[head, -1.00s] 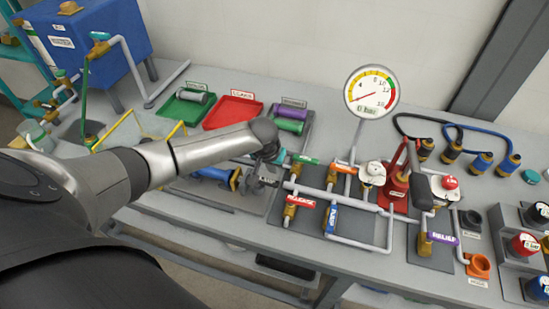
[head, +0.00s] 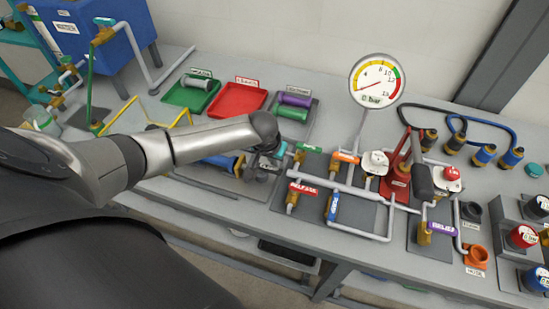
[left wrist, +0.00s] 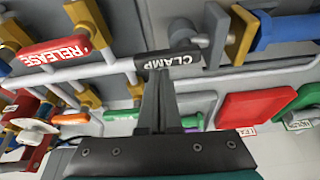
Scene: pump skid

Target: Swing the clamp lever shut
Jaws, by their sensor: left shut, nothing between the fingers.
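The clamp lever, a dark grip marked CLAMP (left wrist: 168,60), lies across the top middle of the left wrist view. Its metal rod and pivot (left wrist: 190,38) are just beyond it. My left gripper (left wrist: 160,75) is shut and empty, with its fingertips right at the underside of the lever's grip in the picture. I cannot tell whether they touch it. In the head view my left gripper (head: 264,166) is low over the clamp, beside the blue spool with yellow flanges (head: 222,161); the lever is mostly hidden there. My right gripper is not in view.
The red RELEASE handle (left wrist: 52,50) and brass valves stand close to the gripper. A pressure gauge (head: 377,80) and a red pump with a black-gripped handle (head: 424,183) rise to the right. Red (head: 237,101) and green (head: 191,93) trays lie behind.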

